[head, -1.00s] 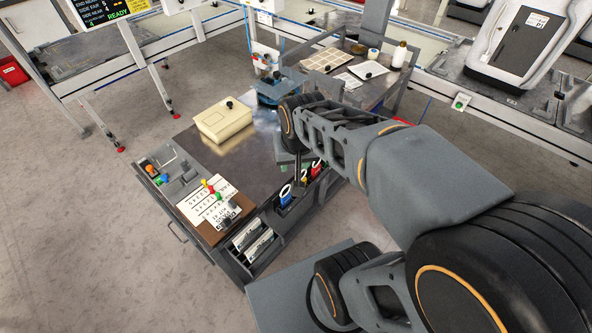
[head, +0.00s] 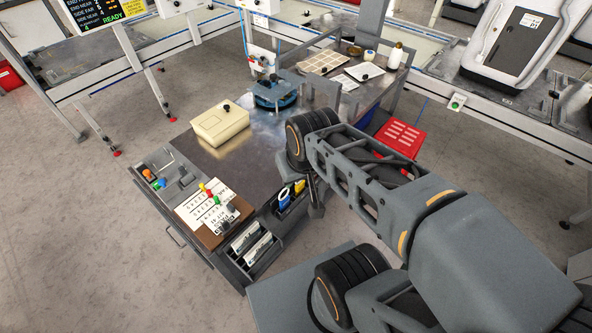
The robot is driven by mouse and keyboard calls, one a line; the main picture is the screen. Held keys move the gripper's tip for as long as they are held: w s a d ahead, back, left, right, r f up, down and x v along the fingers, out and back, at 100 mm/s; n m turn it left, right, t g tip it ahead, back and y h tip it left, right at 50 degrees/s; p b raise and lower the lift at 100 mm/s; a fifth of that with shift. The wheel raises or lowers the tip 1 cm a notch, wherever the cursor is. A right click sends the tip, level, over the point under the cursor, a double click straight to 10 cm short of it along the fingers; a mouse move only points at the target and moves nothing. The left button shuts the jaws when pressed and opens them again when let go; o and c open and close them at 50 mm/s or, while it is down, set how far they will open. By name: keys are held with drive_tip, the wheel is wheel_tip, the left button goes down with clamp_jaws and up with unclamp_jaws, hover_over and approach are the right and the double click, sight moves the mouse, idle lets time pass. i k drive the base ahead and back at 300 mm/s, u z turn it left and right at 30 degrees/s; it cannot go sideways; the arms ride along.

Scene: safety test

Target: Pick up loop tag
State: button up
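Several small coloured pieces sit in a dark holder along the front edge of the workbench. A blue piece with white (head: 284,194) and a yellow piece (head: 299,187) show there; they look like tags with loops, but are too small to tell which is the loop tag. My gripper (head: 315,205) hangs beneath my wrist, just right of these pieces at the bench's front edge. My arm and the wrist hide much of it. Its fingers are dark and small, so I cannot tell whether they are open or hold anything.
A cream box with a black knob (head: 221,124) and a blue round fixture (head: 275,94) stand on the bench (head: 245,165). A brown board with a printed sheet and coloured pegs (head: 213,213) lies at front left. A red slotted stool or crate (head: 404,137) stands at right.

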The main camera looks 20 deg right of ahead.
sight(298, 187)
drive_tip(key=z, duration=2.3)
drive_tip(key=k, duration=0.75)
drive_tip(key=u, duration=1.75)
